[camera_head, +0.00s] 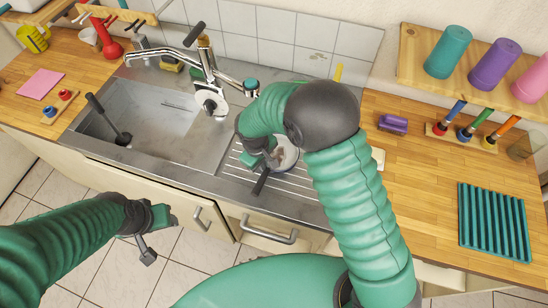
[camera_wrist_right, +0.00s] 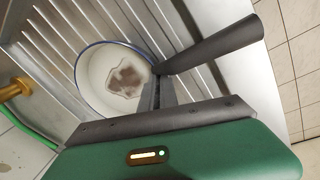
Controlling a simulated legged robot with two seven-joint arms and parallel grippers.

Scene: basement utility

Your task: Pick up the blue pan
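The blue pan (camera_wrist_right: 112,80) lies on the ribbed metal drainboard, with a white inside, a thin blue rim, a brown stain and a dark handle (camera_wrist_right: 215,45). In the head view the pan (camera_head: 287,154) is partly hidden by my right arm. My right gripper (camera_head: 268,160) is low over the pan's near-left side, by the handle. In the wrist view its dark fingers (camera_wrist_right: 158,92) reach the handle's root; whether they grip it is unclear. My left gripper (camera_head: 150,238) is in front of the cabinets, away from the pan, and seems empty; its finger gap is unclear.
The sink basin (camera_head: 150,115) with a dark-handled tool lies left of the drainboard, the faucet (camera_head: 205,70) behind. A teal rack (camera_head: 495,222), a purple object (camera_head: 393,124) and several screwdrivers are on the right counter. A shelf (camera_head: 425,75) with cups overhangs it.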

